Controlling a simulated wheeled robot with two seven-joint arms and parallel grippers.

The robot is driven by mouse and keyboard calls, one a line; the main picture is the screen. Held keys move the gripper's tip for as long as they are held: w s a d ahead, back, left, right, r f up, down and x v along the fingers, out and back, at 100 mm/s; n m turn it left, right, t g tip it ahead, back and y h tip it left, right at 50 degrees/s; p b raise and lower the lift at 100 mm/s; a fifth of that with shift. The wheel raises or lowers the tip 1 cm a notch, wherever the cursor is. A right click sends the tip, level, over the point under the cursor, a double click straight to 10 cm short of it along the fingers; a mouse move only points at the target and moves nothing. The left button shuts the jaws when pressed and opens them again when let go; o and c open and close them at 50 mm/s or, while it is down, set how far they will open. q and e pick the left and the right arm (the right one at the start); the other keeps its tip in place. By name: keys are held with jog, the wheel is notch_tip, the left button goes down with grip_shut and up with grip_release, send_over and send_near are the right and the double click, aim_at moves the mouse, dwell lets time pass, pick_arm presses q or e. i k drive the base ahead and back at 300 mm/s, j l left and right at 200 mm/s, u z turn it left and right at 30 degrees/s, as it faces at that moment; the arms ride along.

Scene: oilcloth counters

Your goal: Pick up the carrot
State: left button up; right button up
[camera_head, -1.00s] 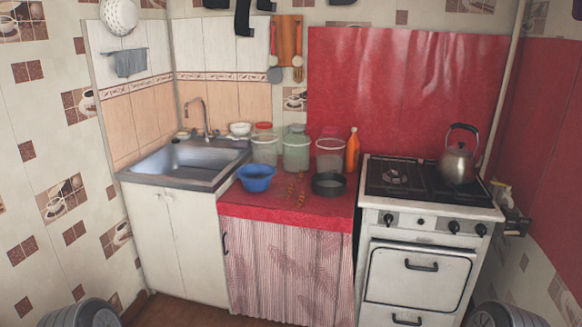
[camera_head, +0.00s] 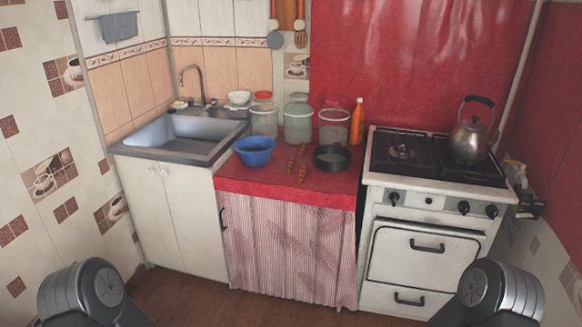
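Two thin orange-brown items lie on the red counter (camera_head: 323,191) between the blue bowl and the dark round pan. One item (camera_head: 299,152) lies farther back and the other (camera_head: 302,173) lies closer to the front. They look like carrots, but they are too small to tell for sure. Only rounded grey parts of my two arms show, in the bottom left and bottom right corners. Neither of my grippers is in view, and both arms are well short of the counter.
A blue bowl (camera_head: 255,150) and a dark round pan (camera_head: 332,158) flank the items. Glass jars (camera_head: 298,120) and an orange bottle (camera_head: 357,121) stand behind. The sink (camera_head: 183,130) is left. The stove (camera_head: 432,180) with a kettle (camera_head: 470,138) is right. Floor in front is clear.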

aim_at(292, 162)
jog(key=i+u, duration=0.15)
jog(key=u, duration=0.25)
jog(key=i+l+u, duration=0.1)
jog(key=u, duration=0.35)
jog(key=i+l+u, duration=0.25)
jog(key=i+l, duration=0.45)
jog(key=i+l+u, duration=0.25)
jog(key=i+l, duration=0.35)
jog(key=l, duration=0.2)
